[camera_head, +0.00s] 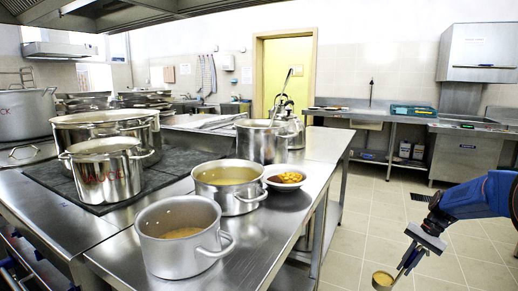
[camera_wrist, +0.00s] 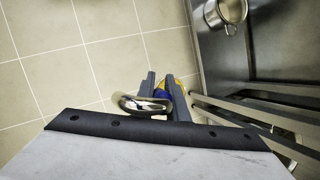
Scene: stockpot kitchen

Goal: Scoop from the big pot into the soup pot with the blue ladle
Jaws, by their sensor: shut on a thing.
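My gripper (camera_head: 410,260) is shut on the ladle and hangs over the floor to the right of the counter. The ladle (camera_head: 383,279) hangs below it, with a yellowish fill in its bowl. In the wrist view, a blue part of the ladle (camera_wrist: 162,93) shows between the fingertips (camera_wrist: 165,86). A wide grey pot (camera_head: 168,252) with a side handle and yellowish soup inside stands at the counter's front. A steel pot (camera_head: 232,202) with similar soup stands behind it. I cannot tell which of these is the big pot and which the soup pot.
The counter edge (camera_head: 310,225) lies between my gripper and the pots. The tiled floor (camera_head: 350,240) is clear.

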